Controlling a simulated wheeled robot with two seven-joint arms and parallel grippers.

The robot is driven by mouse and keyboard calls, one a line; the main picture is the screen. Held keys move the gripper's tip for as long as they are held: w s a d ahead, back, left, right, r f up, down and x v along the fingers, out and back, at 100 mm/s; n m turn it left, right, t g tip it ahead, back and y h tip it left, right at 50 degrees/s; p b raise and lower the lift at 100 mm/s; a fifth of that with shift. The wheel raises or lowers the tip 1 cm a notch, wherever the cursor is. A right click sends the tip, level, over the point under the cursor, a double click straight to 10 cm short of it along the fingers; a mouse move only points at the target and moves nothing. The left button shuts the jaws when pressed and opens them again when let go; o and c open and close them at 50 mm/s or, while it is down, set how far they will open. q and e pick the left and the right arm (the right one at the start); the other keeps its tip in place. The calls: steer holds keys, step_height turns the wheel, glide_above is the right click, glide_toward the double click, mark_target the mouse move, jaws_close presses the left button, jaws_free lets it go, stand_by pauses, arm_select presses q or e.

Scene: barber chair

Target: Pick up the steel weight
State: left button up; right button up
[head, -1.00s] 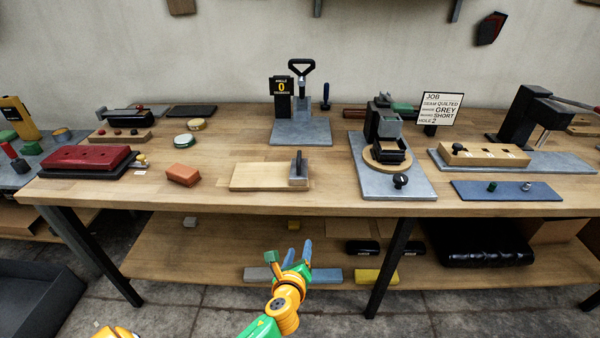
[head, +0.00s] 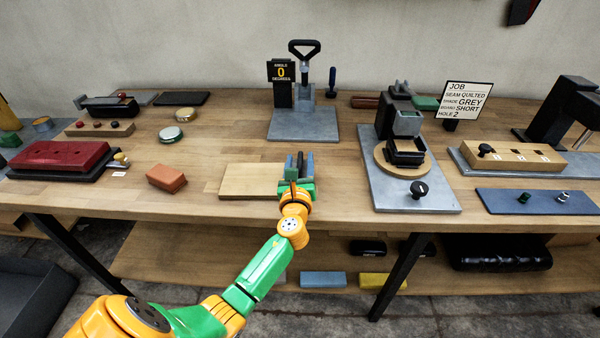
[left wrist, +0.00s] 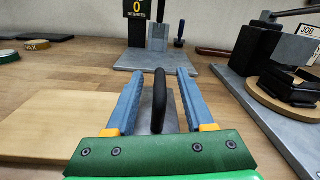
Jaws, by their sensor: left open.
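The steel weight (head: 299,167) is a grey block with an upright black handle. It sits at the right end of a pale wooden board (head: 248,181) on the workbench. My left gripper (head: 300,159) is open, with its blue fingers on either side of the weight. In the left wrist view the black handle (left wrist: 159,98) stands between the two open fingers (left wrist: 160,77), with gaps on both sides. The block's lower part is mostly hidden by my gripper. My right gripper is not in view.
A grey-based press with an "angle 0 degrees" sign (head: 281,72) stands behind the board. To the right is a grey plate (head: 435,197) with a black fixture and knob. An orange-brown block (head: 166,178) lies to the left. The bench between the board and press is clear.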

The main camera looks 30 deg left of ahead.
arm_select(q)
steer(key=shift+w+a+f, duration=0.2)
steer(key=shift+w+a, duration=0.1)
steer(key=shift+w, duration=0.2)
steer(key=shift+s, duration=0.1)
steer(key=shift+s+d+r, duration=0.1)
steer(key=shift+r, duration=0.05)
steer(key=c, duration=0.3)
jaws_close()
stand_by(0.4)
steer(key=shift+r, duration=0.1)
